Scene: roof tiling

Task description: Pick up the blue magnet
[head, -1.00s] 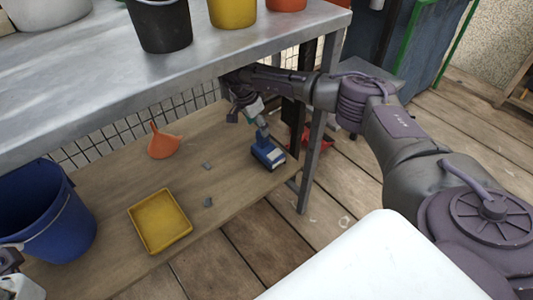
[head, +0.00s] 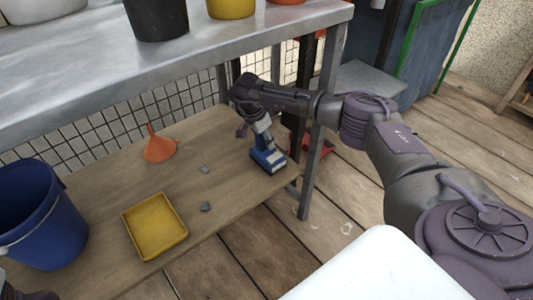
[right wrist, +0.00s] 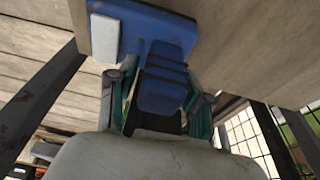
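The blue magnet (head: 268,159) stands on the wooden lower shelf near its right end, under the metal bench. It has a wide blue base with a pale patch and a narrower upright part. In the right wrist view, its blue stem (right wrist: 163,90) lies between the two fingers of my right gripper (right wrist: 162,82). The fingers sit close along both sides of the stem; whether they press on it is unclear. In the head view, my right gripper (head: 262,128) is directly above the base, around the upper part. My left gripper is not clearly visible.
A metal bench leg (head: 322,130) stands just right of the magnet. An orange funnel (head: 158,149), a yellow tray (head: 155,226), small grey pieces (head: 205,206) and a blue bucket (head: 38,220) are to the left. The bench top (head: 100,65) overhangs the shelf.

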